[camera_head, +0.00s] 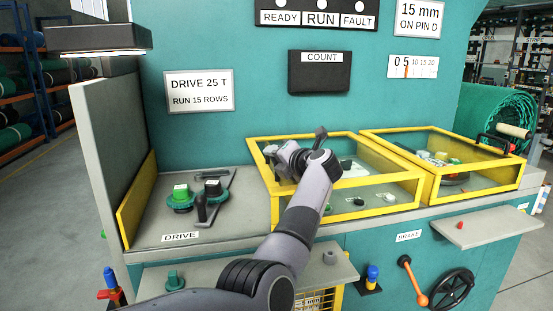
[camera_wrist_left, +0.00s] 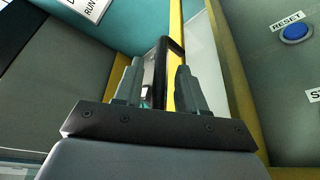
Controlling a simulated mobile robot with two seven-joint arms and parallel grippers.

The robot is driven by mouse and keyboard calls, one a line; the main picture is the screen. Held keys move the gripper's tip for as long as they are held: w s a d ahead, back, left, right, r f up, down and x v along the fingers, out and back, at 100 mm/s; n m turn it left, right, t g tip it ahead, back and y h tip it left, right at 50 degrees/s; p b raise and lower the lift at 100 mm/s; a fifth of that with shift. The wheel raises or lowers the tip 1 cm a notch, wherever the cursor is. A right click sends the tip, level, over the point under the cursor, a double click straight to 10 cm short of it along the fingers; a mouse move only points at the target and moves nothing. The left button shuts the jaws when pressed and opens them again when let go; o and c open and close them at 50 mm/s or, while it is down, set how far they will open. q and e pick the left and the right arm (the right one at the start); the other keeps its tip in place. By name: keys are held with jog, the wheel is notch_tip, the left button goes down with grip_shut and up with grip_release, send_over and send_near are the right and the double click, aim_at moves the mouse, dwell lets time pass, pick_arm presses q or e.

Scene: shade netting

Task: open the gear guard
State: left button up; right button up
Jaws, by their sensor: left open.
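Two clear covers with yellow frames sit on the machine's bench, a middle one (camera_head: 388,206) and a right one (camera_head: 517,180); I cannot tell from a label which is the gear guard. Both look closed. My left gripper (camera_head: 292,152) is over the middle cover's left part. In the left wrist view my left gripper (camera_wrist_left: 156,84) is open, with a black bar handle (camera_wrist_left: 160,62) and a yellow frame bar (camera_wrist_left: 175,45) showing between and beyond its fingers. I cannot tell whether the fingers touch them. My forearm hides part of the middle cover. My right gripper is not in view.
A drive panel (camera_head: 150,232) with a green knob (camera_head: 180,198) and a black lever (camera_head: 202,206) lies left of the covers. A grey shelf (camera_head: 485,228) and a handwheel (camera_head: 452,290) stick out at the lower right. A blue reset button (camera_wrist_left: 296,32) shows in the wrist view.

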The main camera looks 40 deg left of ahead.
aim_at(292, 184)
pick_arm(q)
jog(key=shift+b+v, duration=0.55)
jog(key=shift+v, duration=3.05)
